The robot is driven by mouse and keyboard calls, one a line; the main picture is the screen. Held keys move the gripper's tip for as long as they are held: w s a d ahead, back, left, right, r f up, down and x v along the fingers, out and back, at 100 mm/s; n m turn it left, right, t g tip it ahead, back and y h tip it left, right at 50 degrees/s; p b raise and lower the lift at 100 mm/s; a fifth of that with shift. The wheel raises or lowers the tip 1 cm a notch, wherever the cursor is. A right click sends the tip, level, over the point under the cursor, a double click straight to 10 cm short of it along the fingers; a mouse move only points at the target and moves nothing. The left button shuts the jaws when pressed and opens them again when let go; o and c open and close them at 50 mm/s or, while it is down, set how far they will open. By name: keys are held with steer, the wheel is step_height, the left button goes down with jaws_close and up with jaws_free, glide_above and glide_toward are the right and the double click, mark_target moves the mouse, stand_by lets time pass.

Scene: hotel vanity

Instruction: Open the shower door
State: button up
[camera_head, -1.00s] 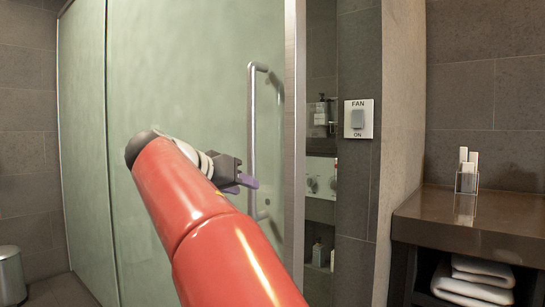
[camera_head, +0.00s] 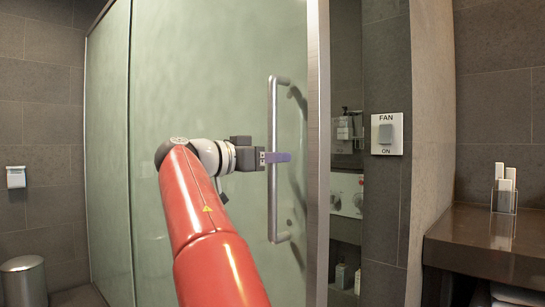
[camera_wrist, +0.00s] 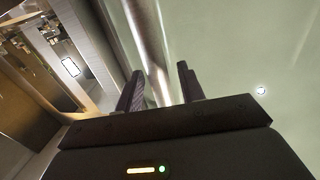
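The shower door (camera_head: 225,110) is a pale green frosted glass panel. A vertical metal bar handle (camera_head: 273,110) stands off its right side and also shows in the wrist view (camera_wrist: 147,42). My gripper (camera_head: 276,157) is at the middle height of the handle in the head view. In the wrist view its two dark fingers (camera_wrist: 161,87) are apart, with the handle bar running between them. The bar lies nearer the left finger, and a gap shows on the right side. Contact with the bar cannot be told.
A metal upright (camera_head: 318,150) edges the door. Right of it are shelves with bottles (camera_head: 345,128), then a wall with a fan switch (camera_head: 387,134). A dark counter (camera_head: 490,240) stands at the right. A metal bin (camera_head: 24,281) stands at the lower left.

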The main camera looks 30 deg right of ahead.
steer(key=shift+d, duration=0.1)
jaws_close()
steer(key=shift+w, duration=0.15)
